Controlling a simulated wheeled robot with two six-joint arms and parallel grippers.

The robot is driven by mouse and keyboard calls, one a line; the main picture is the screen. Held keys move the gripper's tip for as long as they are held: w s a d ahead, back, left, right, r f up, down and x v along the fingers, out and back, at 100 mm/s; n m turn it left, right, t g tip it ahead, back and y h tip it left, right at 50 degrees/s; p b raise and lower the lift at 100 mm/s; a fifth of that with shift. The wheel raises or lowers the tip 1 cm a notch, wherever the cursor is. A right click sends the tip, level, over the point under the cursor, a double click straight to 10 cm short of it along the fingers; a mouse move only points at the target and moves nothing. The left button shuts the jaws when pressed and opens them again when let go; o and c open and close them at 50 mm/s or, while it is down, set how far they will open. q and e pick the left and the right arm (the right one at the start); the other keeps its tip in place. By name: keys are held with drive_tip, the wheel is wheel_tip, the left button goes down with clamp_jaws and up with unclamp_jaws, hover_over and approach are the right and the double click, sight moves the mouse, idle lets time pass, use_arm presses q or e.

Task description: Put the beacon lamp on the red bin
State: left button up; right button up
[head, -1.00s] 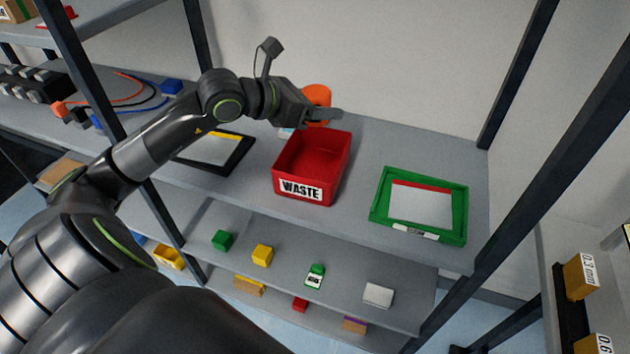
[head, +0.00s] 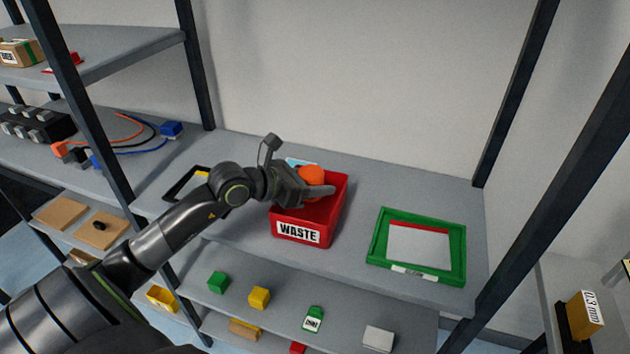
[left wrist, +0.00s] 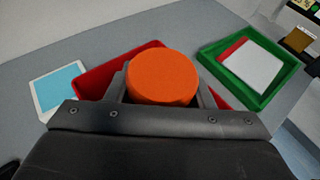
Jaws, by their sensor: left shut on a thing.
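The beacon lamp (head: 312,175) shows as an orange round cap in the head view, and it also shows in the left wrist view (left wrist: 162,76). My left gripper (head: 316,190) is shut on it, with one finger on each side of the cap in the left wrist view. The red bin (head: 297,233), labelled WASTE, stands on the shelf directly below the lamp in the head view. Its rim also shows in the left wrist view (left wrist: 95,78). The lamp's lower part is hidden, so I cannot tell whether it touches the bin. My right gripper is not in view.
A green tray (head: 374,244) with a white and red sheet lies to the right of the bin. A black-framed tray (head: 175,190) lies to the left, partly behind my arm. A light blue and white item (left wrist: 60,86) lies beside the bin. Shelf posts stand at both sides.

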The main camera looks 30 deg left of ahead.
use_arm(q)
drive_tip(key=shift+f, duration=0.1)
drive_tip(key=shift+f+b, duration=0.5)
drive_tip(key=shift+b, duration=0.05)
drive_tip(key=o, duration=1)
drive_tip(key=shift+o, duration=0.2)
